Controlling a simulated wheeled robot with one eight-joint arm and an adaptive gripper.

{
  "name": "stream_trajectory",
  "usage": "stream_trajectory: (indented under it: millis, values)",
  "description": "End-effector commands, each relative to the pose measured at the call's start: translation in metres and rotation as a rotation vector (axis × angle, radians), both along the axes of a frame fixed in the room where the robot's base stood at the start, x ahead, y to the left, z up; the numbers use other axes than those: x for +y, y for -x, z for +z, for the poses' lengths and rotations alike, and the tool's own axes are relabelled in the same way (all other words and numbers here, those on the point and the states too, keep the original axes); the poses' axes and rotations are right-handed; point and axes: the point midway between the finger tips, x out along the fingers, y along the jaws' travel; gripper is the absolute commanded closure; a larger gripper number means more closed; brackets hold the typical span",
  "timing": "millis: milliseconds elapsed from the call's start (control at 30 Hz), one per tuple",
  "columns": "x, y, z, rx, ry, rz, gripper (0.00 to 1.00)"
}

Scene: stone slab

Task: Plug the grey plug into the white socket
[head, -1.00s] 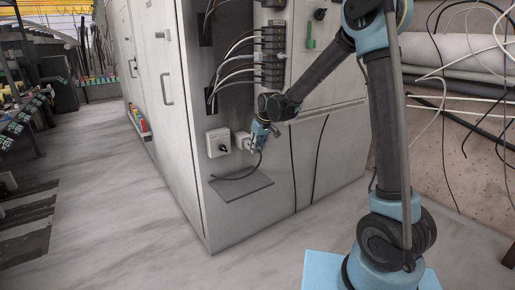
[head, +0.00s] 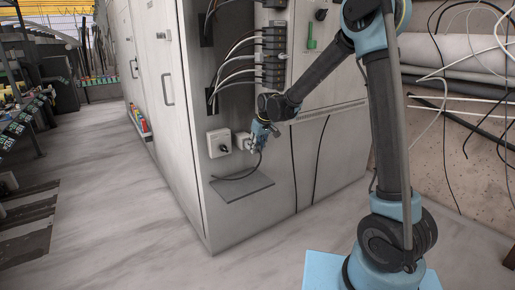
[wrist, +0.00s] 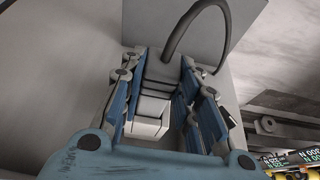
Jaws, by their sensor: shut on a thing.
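A square white socket (head: 218,143) with a dark centre is on the lower front of the cabinet in the head view. My gripper (head: 256,144) is to its right, close to the cabinet front. The plug's dark cable (wrist: 188,22) curves up and right. The plug's front end and pins are hidden.
A grey shelf (head: 242,188) juts from the cabinet below the socket, with the cable hanging down towards it. Wires and terminal blocks (head: 273,55) are above my gripper. The floor (head: 120,190) left of the cabinet is clear.

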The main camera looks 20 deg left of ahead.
Motion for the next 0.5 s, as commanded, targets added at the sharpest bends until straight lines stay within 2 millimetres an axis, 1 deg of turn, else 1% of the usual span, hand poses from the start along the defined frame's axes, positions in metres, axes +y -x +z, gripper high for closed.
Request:
stream_trajectory:
  millis: [500]
  values:
    - [0.0053,-0.0044,0.0001,0.000,0.000,0.000,1.00]
